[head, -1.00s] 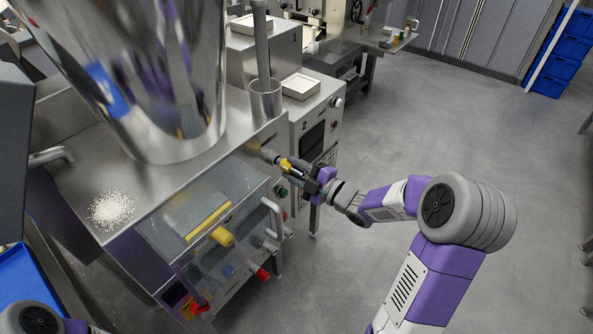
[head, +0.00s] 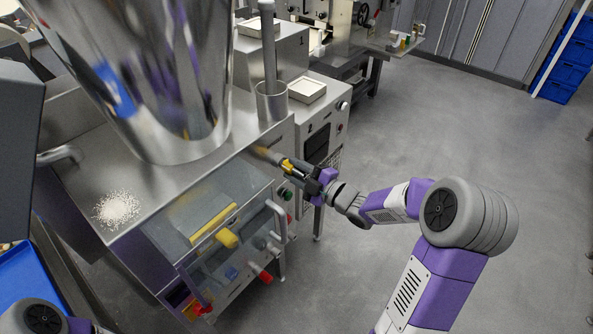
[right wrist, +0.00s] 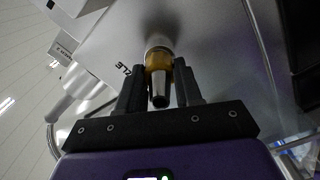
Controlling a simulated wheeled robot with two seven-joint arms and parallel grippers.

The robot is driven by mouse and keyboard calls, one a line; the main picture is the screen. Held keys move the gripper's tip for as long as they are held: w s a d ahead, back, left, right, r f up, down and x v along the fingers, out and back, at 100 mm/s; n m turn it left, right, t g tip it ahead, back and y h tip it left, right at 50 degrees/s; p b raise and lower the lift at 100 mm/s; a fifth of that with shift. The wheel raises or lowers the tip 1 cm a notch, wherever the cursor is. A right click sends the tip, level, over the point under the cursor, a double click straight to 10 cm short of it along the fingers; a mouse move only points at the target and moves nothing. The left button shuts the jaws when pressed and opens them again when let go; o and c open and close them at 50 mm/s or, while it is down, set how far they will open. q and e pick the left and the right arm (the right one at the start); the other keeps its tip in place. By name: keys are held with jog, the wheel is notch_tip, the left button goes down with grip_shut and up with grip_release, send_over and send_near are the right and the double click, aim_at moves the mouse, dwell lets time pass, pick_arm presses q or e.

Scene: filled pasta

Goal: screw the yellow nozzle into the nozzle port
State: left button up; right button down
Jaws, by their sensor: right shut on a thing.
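The yellow nozzle (head: 287,165) is at the machine's side, held between the fingers of my right gripper (head: 296,168). In the right wrist view the nozzle (right wrist: 158,61) shows amber with a dark metal tip facing the camera, and the right gripper (right wrist: 160,88) has one finger on each side of it. The nozzle port (head: 264,154) is a short grey stub on the machine's side. In the wrist view the nozzle's far end meets the port (right wrist: 158,41), in line with it. How deep it sits cannot be told. My left gripper is out of view.
The steel machine (head: 165,172) carries a large shiny hopper (head: 160,90) and a metal cup (head: 271,103). The floor at right is clear.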

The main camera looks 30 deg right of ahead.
dwell(0.3)
jog(key=shift+c, duration=2.2)
grip_release()
jog(key=shift+w, duration=0.1)
jog(key=shift+v, duration=3.55)
